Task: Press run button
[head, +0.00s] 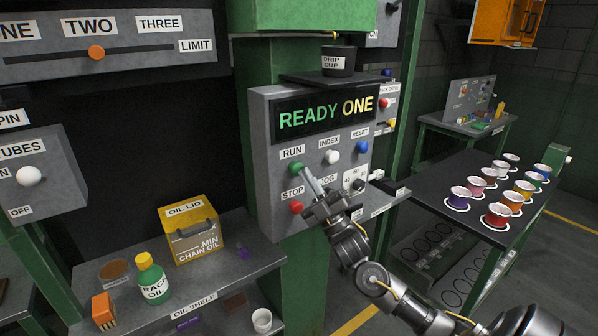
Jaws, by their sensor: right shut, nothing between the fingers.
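The green run button (296,168) sits under the RUN label on the grey control panel (262,190), in the head view. The panel's display (325,115) reads READY ONE. My right gripper (309,178) is shut and empty, with its fingertips just right of and below the run button. I cannot tell whether the fingertips touch the button or the panel. The red stop button (296,208) is below, left of the gripper's body. The gripper partly hides the panel's lower middle, including part of the JOG label. My left gripper is not in view.
A white index button (332,157) and a blue reset button (362,147) are close by on the panel. A drip cup (338,62) stands above it. A table (420,190) with several spools stands right.

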